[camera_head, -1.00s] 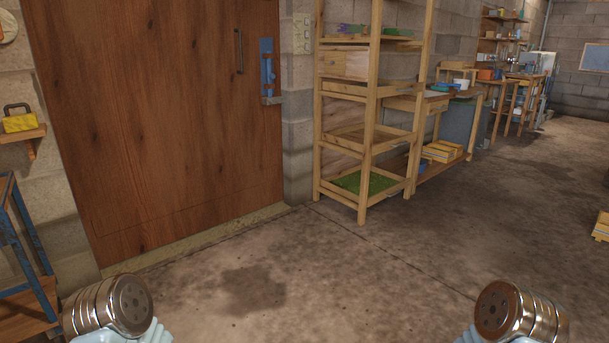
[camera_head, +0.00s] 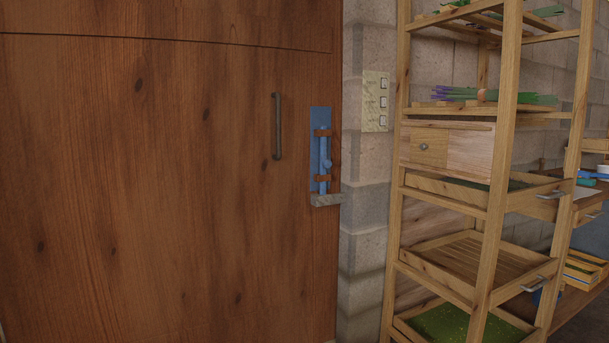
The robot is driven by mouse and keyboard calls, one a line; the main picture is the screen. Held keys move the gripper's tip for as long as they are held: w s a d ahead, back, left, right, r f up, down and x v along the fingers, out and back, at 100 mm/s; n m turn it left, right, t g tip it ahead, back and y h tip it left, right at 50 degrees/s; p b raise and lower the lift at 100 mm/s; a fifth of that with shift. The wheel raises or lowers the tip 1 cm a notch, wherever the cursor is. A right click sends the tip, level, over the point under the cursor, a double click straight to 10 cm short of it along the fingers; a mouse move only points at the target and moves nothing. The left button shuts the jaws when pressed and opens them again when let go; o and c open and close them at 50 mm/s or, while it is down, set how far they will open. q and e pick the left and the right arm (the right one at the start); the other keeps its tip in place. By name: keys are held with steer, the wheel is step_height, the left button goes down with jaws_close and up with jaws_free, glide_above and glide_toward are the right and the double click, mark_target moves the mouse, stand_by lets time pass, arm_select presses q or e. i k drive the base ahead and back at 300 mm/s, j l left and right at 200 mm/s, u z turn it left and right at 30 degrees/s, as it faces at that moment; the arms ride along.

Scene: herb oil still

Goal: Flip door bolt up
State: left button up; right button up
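A blue door bolt (camera_head: 324,160) is mounted upright near the right edge of a brown wooden door (camera_head: 180,190). Its rod runs vertically through rusty brown brackets on a blue plate, with a small knob on the rod's right side. The rod's lower end meets a grey metal ledge (camera_head: 326,200) below the plate. I cannot tell whether the rod enters the ledge. A dark vertical handle (camera_head: 277,126) is on the door left of the bolt. Neither of my grippers is in view.
A wooden shelf rack (camera_head: 492,200) with drawers and trays stands right of the door, close to the wall. A switch panel (camera_head: 376,102) is on the block wall between door and rack. The space before the door looks clear.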

mark_target(325, 162)
steer(key=i+l+u, duration=0.1)
steer(key=i, duration=0.4)
steer(key=i+l, duration=0.25)
steer(key=i, duration=0.25)
steer(key=i+l+u, duration=0.15)
steer(key=i, duration=0.35)
steer(key=i+l, duration=0.35)
steer(key=i+l+u, duration=0.15)
steer(key=i, duration=0.45)
steer(key=l, duration=0.1)
